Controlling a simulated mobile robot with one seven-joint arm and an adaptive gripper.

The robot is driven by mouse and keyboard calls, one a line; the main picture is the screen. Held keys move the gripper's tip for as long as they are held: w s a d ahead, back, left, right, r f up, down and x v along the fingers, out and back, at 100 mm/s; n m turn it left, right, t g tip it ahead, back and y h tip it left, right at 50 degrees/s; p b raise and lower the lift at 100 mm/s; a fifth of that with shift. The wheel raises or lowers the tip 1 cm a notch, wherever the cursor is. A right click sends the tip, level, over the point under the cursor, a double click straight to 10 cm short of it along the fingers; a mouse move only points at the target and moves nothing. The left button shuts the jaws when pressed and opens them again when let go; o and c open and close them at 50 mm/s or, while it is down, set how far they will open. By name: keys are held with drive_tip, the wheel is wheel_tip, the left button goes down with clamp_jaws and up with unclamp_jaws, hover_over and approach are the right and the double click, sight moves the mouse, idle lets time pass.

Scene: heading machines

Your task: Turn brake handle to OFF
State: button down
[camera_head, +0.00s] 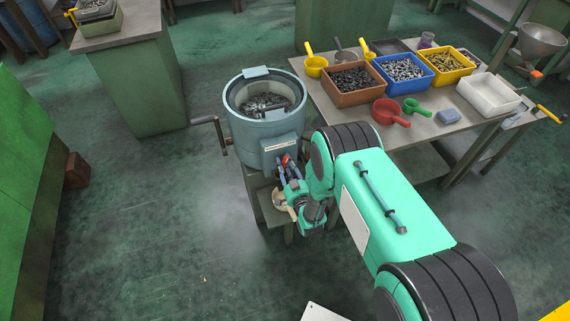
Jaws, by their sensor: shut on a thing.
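The machine is a grey-blue drum (236,126) on a stand, with dark metal pieces inside and a box with a pale label (281,144) on its front. A small red part (287,160), which looks like the brake handle, shows below the label. My gripper (287,164) is at this red part, with its fingers shut on it. The fingers hide most of the handle, so its exact angle and any OFF mark cannot be read.
A crank (209,121) sticks out on the drum's left. A table (431,127) at right holds brown, blue and yellow bins, a white tray (489,93) and several scoops. A green cabinet (140,85) stands at back left. The floor left of the drum is mostly clear.

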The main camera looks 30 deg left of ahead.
drive_tip(key=shift+m, duration=1.7)
drive_tip(key=c, duration=1.4)
unclamp_jaws()
drive_tip(key=shift+s, duration=0.1)
drive_tip(key=v, duration=1.2)
